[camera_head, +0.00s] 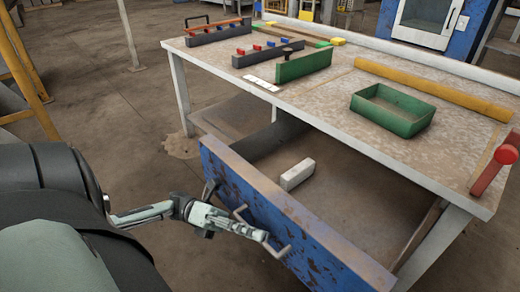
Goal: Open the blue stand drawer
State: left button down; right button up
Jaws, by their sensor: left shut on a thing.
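The blue stand drawer (318,240) is pulled out from under the worktable, with a worn blue front and a rusty top edge. Its inside shows, with a white hollow brick (297,174) lying on the drawer floor. A metal bar handle (280,250) sits on the outer face of the front. My left gripper (262,236) reaches in from the left and is shut on this handle. Its fingers partly hide the handle. My right gripper is not in view.
The worktable (330,112) above the drawer carries a green tray (391,109), a yellow bar (435,87), a green block (303,65) and dark racks with red and blue pieces. A red lever (490,170) is at the right edge. Bare floor (120,110) lies to the left.

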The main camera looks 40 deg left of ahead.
pick_arm(q)
jog(key=c, duration=1.9)
grip_release()
jog(key=v, duration=1.2)
jog(key=shift+s, duration=0.1)
